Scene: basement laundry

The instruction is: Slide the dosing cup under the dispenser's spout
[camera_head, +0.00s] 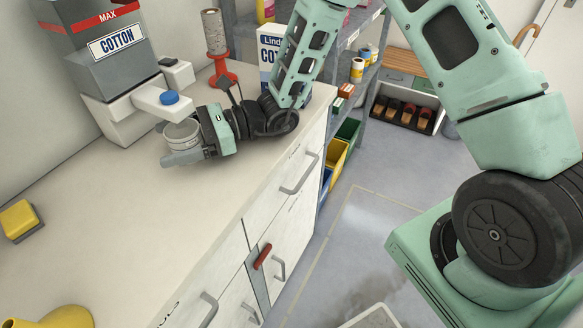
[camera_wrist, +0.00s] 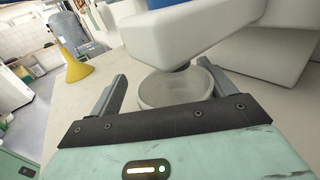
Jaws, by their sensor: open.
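The dosing cup (camera_head: 183,136) is a small pale grey round cup standing upright on the counter. In the wrist view the cup (camera_wrist: 172,92) sits between my two fingers, with a gap showing on the left side. My gripper (camera_head: 178,143) is open, low over the counter, with its fingers on either side of the cup; it also shows in the wrist view (camera_wrist: 163,75).
A red spindle with a twine roll (camera_head: 215,35) and a detergent box (camera_head: 269,52) stand behind my gripper. A yellow sponge (camera_head: 19,220) and yellow funnel (camera_head: 52,318) lie to the left. The counter's middle (camera_head: 120,215) is clear. Its front edge runs along the right.

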